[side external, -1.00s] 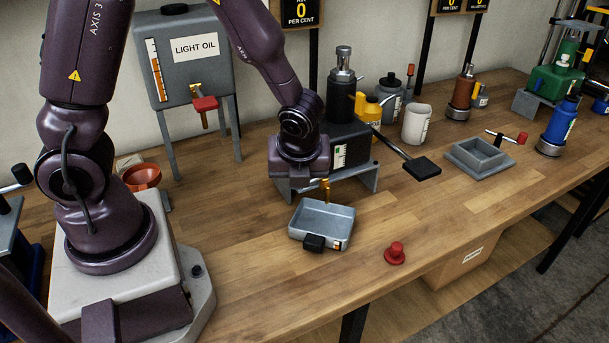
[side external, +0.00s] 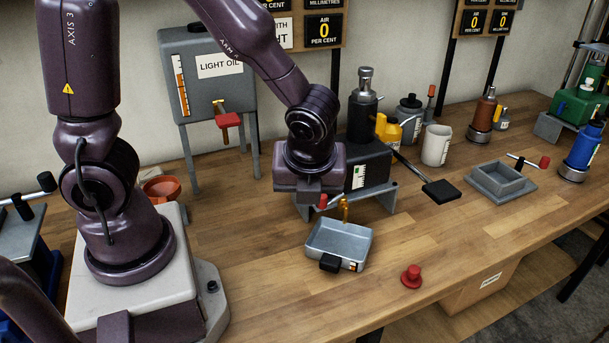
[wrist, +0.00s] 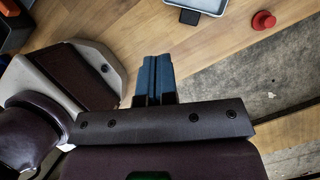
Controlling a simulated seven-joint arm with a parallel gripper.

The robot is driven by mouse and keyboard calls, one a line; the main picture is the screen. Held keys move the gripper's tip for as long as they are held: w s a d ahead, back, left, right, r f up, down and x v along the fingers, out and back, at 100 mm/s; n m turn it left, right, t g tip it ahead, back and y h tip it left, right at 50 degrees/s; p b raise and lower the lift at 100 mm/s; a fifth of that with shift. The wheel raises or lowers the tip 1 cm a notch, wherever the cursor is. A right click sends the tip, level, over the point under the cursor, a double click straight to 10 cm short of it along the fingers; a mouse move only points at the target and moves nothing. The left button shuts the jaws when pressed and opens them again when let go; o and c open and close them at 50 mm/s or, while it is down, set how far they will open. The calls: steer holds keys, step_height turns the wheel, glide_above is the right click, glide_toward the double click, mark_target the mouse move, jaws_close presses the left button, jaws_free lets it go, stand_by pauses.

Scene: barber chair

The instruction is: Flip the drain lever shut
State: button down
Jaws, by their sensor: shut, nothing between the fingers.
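In the side view, a brass drain spout (side external: 345,210) hangs at the front of the dark pump unit (side external: 373,168), over a grey metal tray (side external: 359,245). A small red-tipped piece (side external: 322,201), apparently the drain lever's end, shows just left of the spout. How it joins the spout is hidden. My gripper (side external: 308,196) is beside and above this red tip, left of the spout; contact cannot be told. In the wrist view, the blue fingers of my gripper (wrist: 154,80) are together with nothing between them. The lever is not visible there.
A red knob (side external: 411,276) stands on the bench right of the tray. The light oil tank (side external: 207,90) with a red-handled tap (side external: 229,120) stands behind left. A black-ended pump handle (side external: 441,191) juts right. Bare bench lies left of the tray.

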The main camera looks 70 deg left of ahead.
steer(key=shift+s+v, duration=0.15)
steer(key=shift+v, duration=0.85)
steer(key=shift+s+v, duration=0.15)
steer(key=shift+v, duration=0.9)
steer(key=shift+a, duration=0.15)
